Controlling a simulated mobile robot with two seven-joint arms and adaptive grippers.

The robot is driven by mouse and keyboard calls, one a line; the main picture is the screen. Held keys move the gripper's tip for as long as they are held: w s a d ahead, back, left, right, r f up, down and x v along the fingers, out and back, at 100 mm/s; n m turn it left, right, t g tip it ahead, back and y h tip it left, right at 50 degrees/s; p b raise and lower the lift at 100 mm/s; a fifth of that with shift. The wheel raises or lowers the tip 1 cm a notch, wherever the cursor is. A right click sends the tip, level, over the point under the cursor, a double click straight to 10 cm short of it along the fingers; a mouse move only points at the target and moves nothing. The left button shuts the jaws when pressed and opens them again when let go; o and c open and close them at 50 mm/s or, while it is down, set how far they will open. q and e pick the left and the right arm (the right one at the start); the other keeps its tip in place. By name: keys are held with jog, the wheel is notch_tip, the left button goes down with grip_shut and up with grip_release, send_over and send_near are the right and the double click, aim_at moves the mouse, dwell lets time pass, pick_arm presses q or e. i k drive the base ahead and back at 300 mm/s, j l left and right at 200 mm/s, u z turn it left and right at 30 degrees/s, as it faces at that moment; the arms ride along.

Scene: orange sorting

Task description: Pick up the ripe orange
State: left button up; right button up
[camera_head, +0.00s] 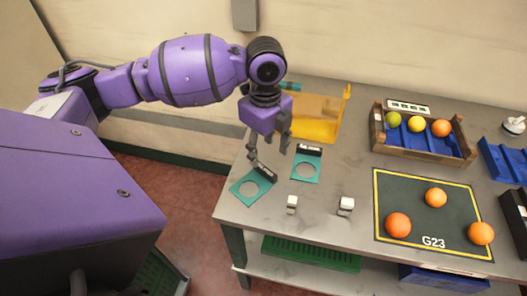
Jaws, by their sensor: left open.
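Several oranges are in view. Three loose ones lie on the dark mat marked G23 (388,181): a front left orange (398,225), a back orange (436,198) and a front right orange (481,233). A wooden crate (467,153) behind the mat holds a green fruit (393,119), a yellow fruit (416,124) and an orange fruit (441,128) in a row. I cannot tell ripeness beyond colour. My left gripper (272,160) is open and empty. It points down over the table's left end, far left of the oranges. My right gripper is not in view.
Two teal plates with round holes, left (240,188) and right (299,174), lie at the table's left end. A yellow, partly see-through bin (322,127) stands behind. Blue trays (500,165) are at right.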

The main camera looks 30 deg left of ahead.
aim_at(435, 198)
jog(key=k, duration=1)
